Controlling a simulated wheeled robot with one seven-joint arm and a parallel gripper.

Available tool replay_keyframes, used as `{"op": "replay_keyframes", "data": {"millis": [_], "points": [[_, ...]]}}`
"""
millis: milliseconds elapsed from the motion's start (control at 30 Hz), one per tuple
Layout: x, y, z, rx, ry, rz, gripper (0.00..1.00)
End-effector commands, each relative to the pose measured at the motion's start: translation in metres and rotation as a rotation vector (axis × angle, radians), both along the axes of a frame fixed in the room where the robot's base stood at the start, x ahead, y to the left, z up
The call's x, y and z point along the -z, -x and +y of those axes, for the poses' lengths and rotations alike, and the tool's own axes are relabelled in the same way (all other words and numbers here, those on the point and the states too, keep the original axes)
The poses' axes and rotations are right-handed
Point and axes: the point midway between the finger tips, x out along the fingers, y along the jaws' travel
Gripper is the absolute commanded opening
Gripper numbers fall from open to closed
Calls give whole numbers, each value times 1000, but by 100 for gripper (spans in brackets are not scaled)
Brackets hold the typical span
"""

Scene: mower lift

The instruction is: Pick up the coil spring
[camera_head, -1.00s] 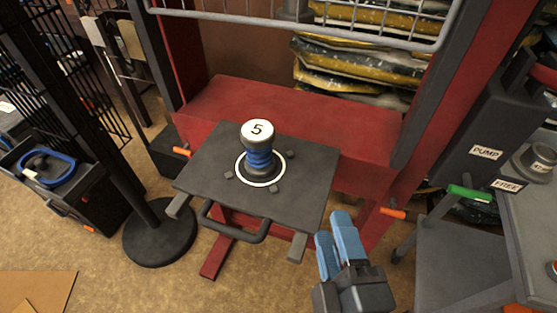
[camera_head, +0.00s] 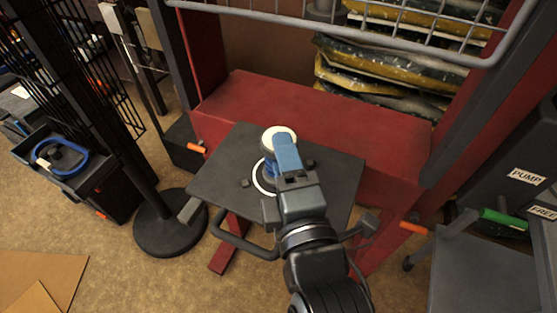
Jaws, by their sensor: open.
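A dark post with a pale cap (camera_head: 272,133) stands on the grey lift platform (camera_head: 225,165), inside a white ring (camera_head: 258,180). Blue coils, which look like the coil spring (camera_head: 268,168), wrap the post below the cap. My gripper (camera_head: 285,145) has blue fingers and is open. It reaches over the platform from the front right, and its fingers overlap the cap and post in the picture. The fingers hide most of the coils and part of the cap. I cannot tell whether they touch or straddle the post.
A red frame (camera_head: 300,110) stands behind the platform, with a wire rack (camera_head: 400,35) above it. A grey handle (camera_head: 240,247) sticks out at the platform's front. A black post on a round base (camera_head: 170,225) stands at the left. A grey trolley (camera_head: 480,270) stands at the right.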

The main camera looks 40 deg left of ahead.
Motion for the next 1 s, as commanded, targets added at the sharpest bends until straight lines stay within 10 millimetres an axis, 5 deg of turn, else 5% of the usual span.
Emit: {"op": "replay_keyframes", "data": {"millis": [400,733,1000], "points": [[0,-34,39,0,0,0,49],[1,-39,44,1,-1,1,49],[1,-39,44,1,-1,1,24]]}}
